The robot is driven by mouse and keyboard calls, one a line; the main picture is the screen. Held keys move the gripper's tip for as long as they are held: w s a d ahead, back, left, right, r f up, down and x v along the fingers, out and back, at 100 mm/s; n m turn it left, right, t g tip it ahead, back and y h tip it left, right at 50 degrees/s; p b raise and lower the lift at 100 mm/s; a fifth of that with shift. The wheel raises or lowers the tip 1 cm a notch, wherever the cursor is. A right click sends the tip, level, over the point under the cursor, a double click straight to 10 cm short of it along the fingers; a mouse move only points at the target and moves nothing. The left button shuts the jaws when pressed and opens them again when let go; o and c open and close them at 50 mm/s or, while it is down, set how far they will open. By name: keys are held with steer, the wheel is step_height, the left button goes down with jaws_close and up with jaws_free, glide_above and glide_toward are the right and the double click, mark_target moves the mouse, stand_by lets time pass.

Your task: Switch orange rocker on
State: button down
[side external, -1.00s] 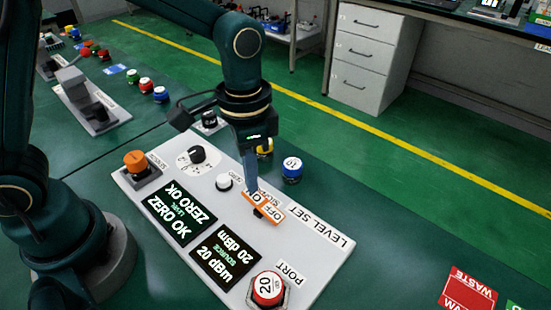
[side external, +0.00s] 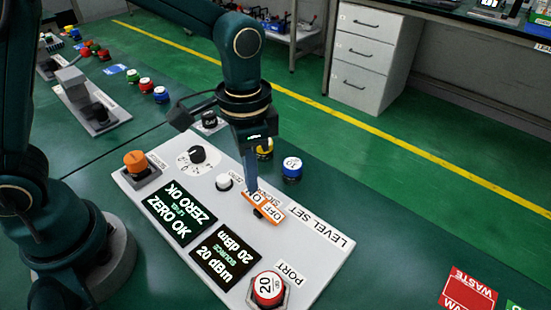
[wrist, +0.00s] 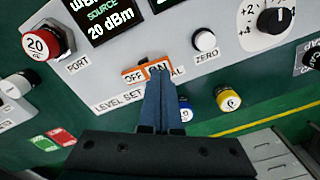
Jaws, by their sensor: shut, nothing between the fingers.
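The orange rocker (side external: 263,206) sits on the pale panel, with OFF and ON marked on its face. It also shows in the wrist view (wrist: 135,75), with OFF at left and ON at right. My gripper (side external: 251,186) is shut and empty, pointing down at the ON end of the rocker. In the wrist view the closed fingertips (wrist: 157,80) overlap the ON half and partly cover its lettering. They look to be at or touching that end; exact contact is hard to tell.
The panel carries a ZERO button (side external: 223,182), a black dial (side external: 197,155), an orange knob (side external: 136,161), a red port cap (side external: 268,288) and two displays reading ZERO OK and 20 dBm (side external: 226,256). Blue (side external: 291,169) and yellow caps stand behind the panel.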

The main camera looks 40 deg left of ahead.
steer(key=shift+f, duration=1.15)
stand_by(0.6)
steer(key=shift+r, duration=3.55)
